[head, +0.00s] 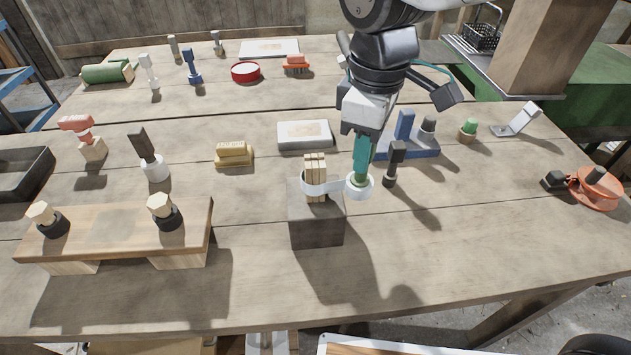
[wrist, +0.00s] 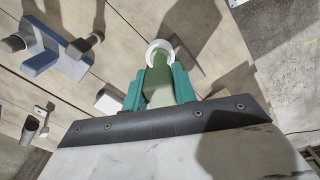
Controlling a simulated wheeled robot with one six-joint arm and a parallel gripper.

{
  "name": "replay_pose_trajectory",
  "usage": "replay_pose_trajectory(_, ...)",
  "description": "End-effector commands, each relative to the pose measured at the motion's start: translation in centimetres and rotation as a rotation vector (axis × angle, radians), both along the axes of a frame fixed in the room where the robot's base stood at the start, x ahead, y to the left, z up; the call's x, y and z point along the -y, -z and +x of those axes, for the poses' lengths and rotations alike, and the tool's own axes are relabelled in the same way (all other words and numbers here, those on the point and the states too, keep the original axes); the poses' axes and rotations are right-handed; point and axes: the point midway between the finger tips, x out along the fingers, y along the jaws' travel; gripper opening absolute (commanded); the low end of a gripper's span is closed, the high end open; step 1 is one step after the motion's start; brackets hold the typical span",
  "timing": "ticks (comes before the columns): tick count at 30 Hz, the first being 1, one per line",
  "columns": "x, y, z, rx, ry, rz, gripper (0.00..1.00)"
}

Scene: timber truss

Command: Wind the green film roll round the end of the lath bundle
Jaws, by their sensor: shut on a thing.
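The lath bundle (head: 316,167) stands upright in a dark block (head: 316,228) near the middle of the table. A pale film band (head: 322,188) lies across the bundle's near side and runs right to the film roll (head: 360,186). My gripper (head: 361,160), with teal fingers, is shut on the roll, just right of the bundle and about level with the band. In the wrist view my gripper (wrist: 158,84) grips the roll's green core (wrist: 157,92), with white film (wrist: 160,50) at its far end. The bundle does not show there. The bundle's far side is hidden.
A dark upright tool (head: 393,163) stands close right of the roll, with a blue rack (head: 413,147) behind it. A boxed item (head: 304,135) lies behind the bundle. A raised board (head: 110,232) stands left. The table front right is clear.

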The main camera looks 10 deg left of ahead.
Motion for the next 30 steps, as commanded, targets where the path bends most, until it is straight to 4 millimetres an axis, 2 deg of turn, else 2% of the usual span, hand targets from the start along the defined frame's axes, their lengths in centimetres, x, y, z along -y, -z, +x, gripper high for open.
replay_pose_trajectory(6,0.1,0.0,1.2,0.0,0.0,0.0,0.0)
replay_pose_trajectory(24,0.0,-0.1,1.4,0.001,0.0,0.001,0.0)
replay_pose_trajectory(30,-0.6,-0.1,2.8,0.0,0.0,0.0,0.0)
